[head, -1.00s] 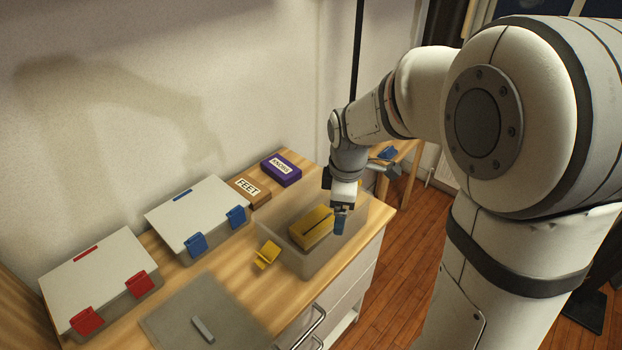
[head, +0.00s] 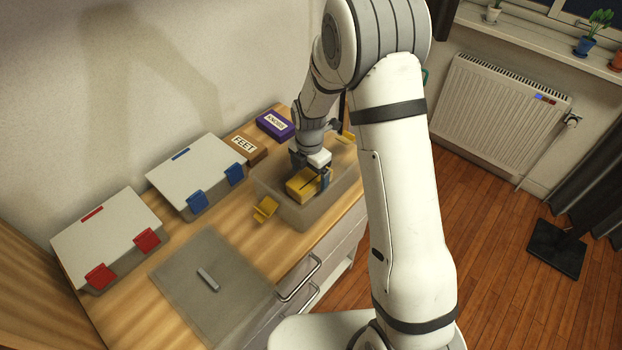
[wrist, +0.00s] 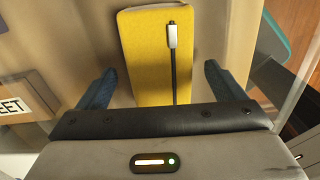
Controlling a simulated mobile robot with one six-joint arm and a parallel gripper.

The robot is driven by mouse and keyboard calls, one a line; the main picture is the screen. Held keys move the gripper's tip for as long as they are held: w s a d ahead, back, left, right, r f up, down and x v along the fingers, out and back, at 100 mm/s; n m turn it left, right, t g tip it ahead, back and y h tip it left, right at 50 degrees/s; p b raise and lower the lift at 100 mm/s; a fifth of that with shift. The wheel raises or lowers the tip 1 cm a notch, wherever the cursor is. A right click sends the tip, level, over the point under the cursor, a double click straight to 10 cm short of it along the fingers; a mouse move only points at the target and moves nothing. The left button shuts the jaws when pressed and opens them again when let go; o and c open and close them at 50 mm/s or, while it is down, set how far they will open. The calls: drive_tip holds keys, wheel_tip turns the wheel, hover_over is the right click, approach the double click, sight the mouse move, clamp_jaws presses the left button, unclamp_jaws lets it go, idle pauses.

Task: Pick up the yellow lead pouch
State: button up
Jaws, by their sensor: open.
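The yellow lead pouch (head: 303,184) lies inside a clear open box (head: 310,214) on the wooden top. In the wrist view the pouch (wrist: 150,55) is upright in the picture, with a dark zip line and a pale pull tab on its face. My gripper (wrist: 160,88) is open, with one blue finger on each side of the pouch and a gap to each. In the head view my gripper (head: 313,176) is low over the box, and its wrist partly hides the pouch's far end. I cannot tell how deep the fingertips reach.
Yellow clips (head: 265,208) sit on the box's end. Left of it are a blue-clipped case (head: 195,170), a red-clipped case (head: 105,230) and a grey lid (head: 225,265). A brown FEET box (head: 246,148) and purple KNOBS box (head: 274,125) stand behind.

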drive_tip(key=shift+f, duration=1.25)
drive_tip(key=shift+c, duration=0.4)
drive_tip(key=c, duration=1)
drive_tip(key=shift+c, duration=0.2)
drive_tip(key=shift+r, duration=0.15)
